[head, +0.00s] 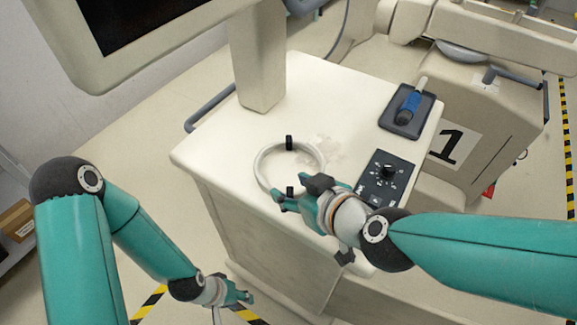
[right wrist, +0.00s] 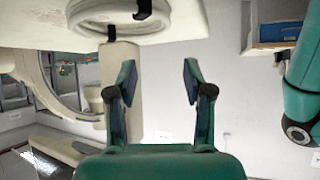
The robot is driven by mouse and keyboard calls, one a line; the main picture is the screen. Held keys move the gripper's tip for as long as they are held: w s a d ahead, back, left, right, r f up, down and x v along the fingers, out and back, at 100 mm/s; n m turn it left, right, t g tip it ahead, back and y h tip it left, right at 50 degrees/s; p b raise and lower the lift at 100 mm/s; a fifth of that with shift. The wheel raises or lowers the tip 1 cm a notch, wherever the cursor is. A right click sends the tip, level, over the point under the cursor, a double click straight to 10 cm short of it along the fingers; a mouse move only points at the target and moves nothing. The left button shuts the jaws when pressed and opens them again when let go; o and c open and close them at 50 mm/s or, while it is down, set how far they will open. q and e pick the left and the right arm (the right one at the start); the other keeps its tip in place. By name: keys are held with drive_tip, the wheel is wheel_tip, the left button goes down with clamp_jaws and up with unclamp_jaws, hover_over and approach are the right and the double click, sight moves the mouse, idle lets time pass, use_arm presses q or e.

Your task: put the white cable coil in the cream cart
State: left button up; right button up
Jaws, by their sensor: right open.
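The white cable coil (head: 258,166), a ring with black ties, lies flat on the pale top of a cream cart-like unit (head: 340,95) with a monitor column. My right gripper (head: 290,196) is open at the coil's near edge and covers part of it. In the right wrist view the coil (right wrist: 165,27) is at the top, beyond the open fingertips (right wrist: 158,72), and not between them. My left gripper (head: 232,296) is low at the near left of this unit, away from the coil; its opening is unclear. A beige unit marked 1 (head: 490,108) stands at the right.
A dark tray (head: 398,126) with a blue-and-white handheld device (head: 408,105) and a black knob panel (head: 372,188) sit along the top's right side. The column (head: 257,65) rises at the back under a monitor (head: 110,45). A grey handle (head: 208,108) projects at the left.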

sight(265, 177)
drive_tip(key=b+x, duration=0.2)
drive_tip(key=x, duration=0.6)
drive_tip(key=shift+s+f+b, duration=0.1)
drive_tip(key=shift+b, duration=0.25)
drive_tip(key=b+x, duration=0.1)
drive_tip(key=x, duration=0.1)
drive_tip(key=b+x, duration=0.1)
drive_tip(key=x, duration=0.2)
drive_tip(key=shift+s+a+f, duration=0.2)
drive_tip(key=shift+f, duration=0.05)
use_arm(q)
wheel_tip(265, 177, down, 6)
drive_tip(key=shift+r, duration=0.1)
use_arm(e)
clamp_jaws()
drive_tip(key=shift+r, duration=0.1)
